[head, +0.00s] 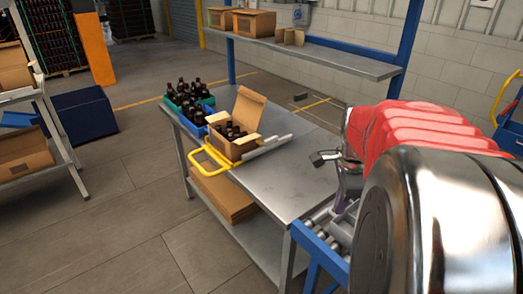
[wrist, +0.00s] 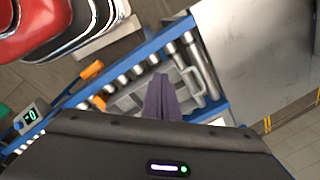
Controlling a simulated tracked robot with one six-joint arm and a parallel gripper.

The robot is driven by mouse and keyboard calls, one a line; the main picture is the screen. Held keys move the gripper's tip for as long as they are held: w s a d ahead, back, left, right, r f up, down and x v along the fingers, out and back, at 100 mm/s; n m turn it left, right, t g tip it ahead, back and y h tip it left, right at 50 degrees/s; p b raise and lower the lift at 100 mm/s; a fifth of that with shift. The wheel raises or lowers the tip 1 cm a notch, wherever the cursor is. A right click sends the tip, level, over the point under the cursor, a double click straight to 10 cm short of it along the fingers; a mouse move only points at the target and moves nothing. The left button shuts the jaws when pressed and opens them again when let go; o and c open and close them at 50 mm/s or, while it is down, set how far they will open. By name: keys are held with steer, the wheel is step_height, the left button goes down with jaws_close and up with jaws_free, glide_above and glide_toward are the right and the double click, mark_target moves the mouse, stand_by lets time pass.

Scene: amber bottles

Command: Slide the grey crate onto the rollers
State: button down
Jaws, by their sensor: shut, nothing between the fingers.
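In the wrist view a roller track (wrist: 123,80) with blue side rails runs diagonally. In the head view the rollers (head: 318,228) show at the table's near right end, and my arm hides most of the crate.
The steel table (head: 290,180) is mostly bare in front. An open cardboard box (head: 246,118) of bottles, a yellow-handled frame (head: 205,160) and a blue crate (head: 193,128) and green crate (head: 172,97) of bottles stand at its left. A shelf (head: 340,63) stands behind.

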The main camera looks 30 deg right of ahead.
steer(key=s+d+f+m+g+y, duration=0.1)
steer(key=s+d+f+m, duration=0.4)
steer(key=d, duration=0.7)
steer(key=s+m, duration=0.2)
steer(key=m, duration=0.2)
steer(key=shift+s+d+f+m, duration=0.15)
steer(key=shift+s+m, duration=0.25)
steer(key=shift+f, duration=0.1)
step_height(320, 180, down, 10)
steer(key=shift+r, duration=0.15)
steer(key=w, duration=0.3)
steer(key=shift+w+a, duration=0.1)
steer(key=shift+a, duration=0.2)
steer(key=shift+w, duration=0.45)
